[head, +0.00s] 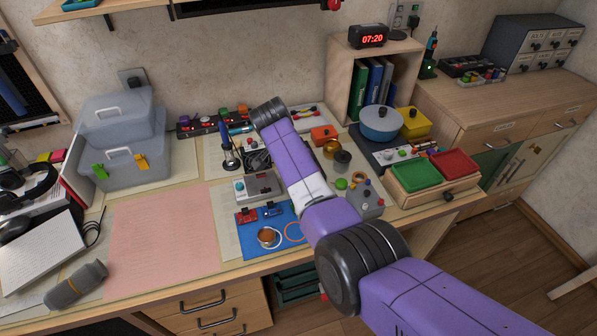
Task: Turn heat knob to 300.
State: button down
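A small grey box with a red button and a dark knob or socket on its front (258,187) stands on the desk, just left of my arm. It looks like the heat station, but its dial marks are too small to read, so I cannot tell the knob's setting. A soldering iron in its stand (229,152) is behind it. My arm reaches over the desk and bends at a dark joint above the back of the desk. My gripper is not clearly visible; a dark shape behind the box may be part of it. I cannot see its fingers.
A blue mat (250,238) with small parts lies in front of the box. A pink mat (160,232) on the left is bare.

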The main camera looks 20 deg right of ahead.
dwell(0.4)
jog(key=c, duration=1.3)
grip_release()
jog(key=shift+o, duration=0.2)
jog(key=v, duration=0.7)
jog(key=shift+a+r, duration=0.15)
jog(key=shift+r, duration=0.25)
jog(key=shift+s, duration=0.1)
